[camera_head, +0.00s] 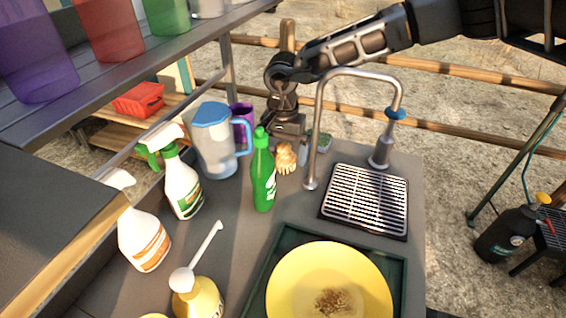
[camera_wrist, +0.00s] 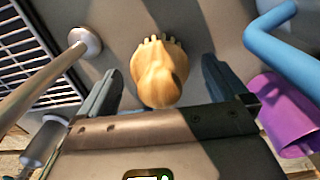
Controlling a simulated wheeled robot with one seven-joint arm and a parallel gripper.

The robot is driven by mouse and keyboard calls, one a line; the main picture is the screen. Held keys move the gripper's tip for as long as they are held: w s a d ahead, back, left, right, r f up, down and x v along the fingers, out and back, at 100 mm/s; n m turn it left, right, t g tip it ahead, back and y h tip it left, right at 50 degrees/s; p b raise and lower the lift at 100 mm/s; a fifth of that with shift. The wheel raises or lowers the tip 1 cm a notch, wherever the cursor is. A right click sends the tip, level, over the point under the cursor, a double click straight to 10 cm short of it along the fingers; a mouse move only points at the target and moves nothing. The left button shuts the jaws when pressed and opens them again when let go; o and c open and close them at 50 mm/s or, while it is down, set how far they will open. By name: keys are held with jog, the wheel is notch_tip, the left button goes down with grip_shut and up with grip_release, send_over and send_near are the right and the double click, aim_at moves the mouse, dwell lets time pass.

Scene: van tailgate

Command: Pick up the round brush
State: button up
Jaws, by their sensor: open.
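The round brush (camera_head: 286,157) is a small tan brush with a wooden top and short bristles, standing on the grey counter just behind the green bottle. In the wrist view the brush (camera_wrist: 159,74) lies between my two dark fingers, with clear gaps on both sides. My gripper (camera_head: 291,140) is above and around the brush, pointing down, and it is open. In the wrist view my gripper (camera_wrist: 160,85) shows its fingers apart on either side of the brush. The arm hides part of the brush's surroundings in the head view.
A green bottle (camera_head: 263,178) stands close in front. A blue-lidded pitcher (camera_head: 214,150) and a purple cup (camera_head: 241,117) are to the left. The tap (camera_head: 316,130) arches close on the right, beside a drain rack (camera_head: 367,199). A yellow bowl (camera_head: 290,290) sits in front.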

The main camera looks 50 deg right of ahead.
aim_at(286, 144)
jog(key=shift+f, duration=0.4)
jog(key=shift+r, duration=0.1)
jog(key=c, duration=1.1)
jog(key=r, duration=0.3)
jog(key=r+b, duration=0.1)
jog(key=r, duration=0.2)
jog(key=r+b, duration=0.1)
jog(key=r, duration=0.3)
jog(key=shift+s+a, duration=0.1)
jog(key=shift+s, duration=0.15)
jog(key=o, duration=0.5)
jog(key=c, duration=0.4)
jog(key=shift+d, duration=0.25)
